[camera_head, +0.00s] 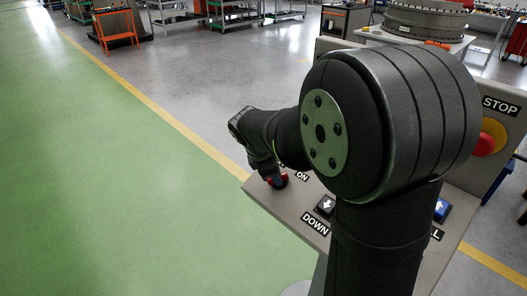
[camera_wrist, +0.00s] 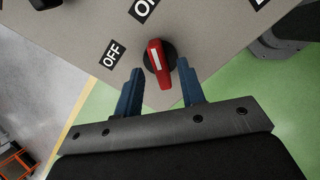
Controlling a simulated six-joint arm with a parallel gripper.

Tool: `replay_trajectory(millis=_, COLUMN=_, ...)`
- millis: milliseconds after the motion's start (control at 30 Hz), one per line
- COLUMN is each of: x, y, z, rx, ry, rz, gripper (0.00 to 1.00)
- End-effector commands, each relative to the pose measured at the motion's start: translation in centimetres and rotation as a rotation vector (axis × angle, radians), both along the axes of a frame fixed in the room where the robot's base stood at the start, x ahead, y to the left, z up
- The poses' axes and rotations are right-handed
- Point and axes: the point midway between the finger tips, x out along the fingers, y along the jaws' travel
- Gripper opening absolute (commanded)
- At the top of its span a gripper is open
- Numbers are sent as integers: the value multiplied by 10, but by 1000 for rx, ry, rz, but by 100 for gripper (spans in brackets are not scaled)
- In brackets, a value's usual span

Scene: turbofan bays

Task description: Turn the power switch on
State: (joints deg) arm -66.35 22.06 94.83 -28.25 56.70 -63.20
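The power switch (camera_wrist: 160,62) is a red knob with a white line on a dark round base, on the grey panel. In the wrist view an OFF label (camera_wrist: 112,55) is to its left and an ON label (camera_wrist: 144,8) above it. The knob's long axis runs nearly up and down, its upper end pointing roughly at ON. My gripper (camera_wrist: 160,67) is open, one blue finger on each side of the knob, with visible gaps. In the head view my arm reaches to the switch (camera_head: 277,181) at the panel's left corner and hides part of it.
On the panel are a DOWN button (camera_head: 325,205), a blue button (camera_head: 442,209) and a red STOP button (camera_head: 484,144). My arm covers the middle of the panel. Green floor (camera_head: 120,190) lies open to the left. An orange stand (camera_head: 117,32) is far off.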

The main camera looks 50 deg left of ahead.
Motion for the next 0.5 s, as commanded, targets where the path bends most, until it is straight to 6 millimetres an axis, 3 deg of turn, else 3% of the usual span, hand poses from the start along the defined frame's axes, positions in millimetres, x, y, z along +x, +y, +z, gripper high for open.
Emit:
replay_trajectory(millis=300, x=-34, y=2, z=73, rx=6, ry=-2, rz=2, gripper=36)
replay_trajectory(millis=500, x=-51, y=3, z=109, rx=5, ry=-1, rz=2, gripper=36)
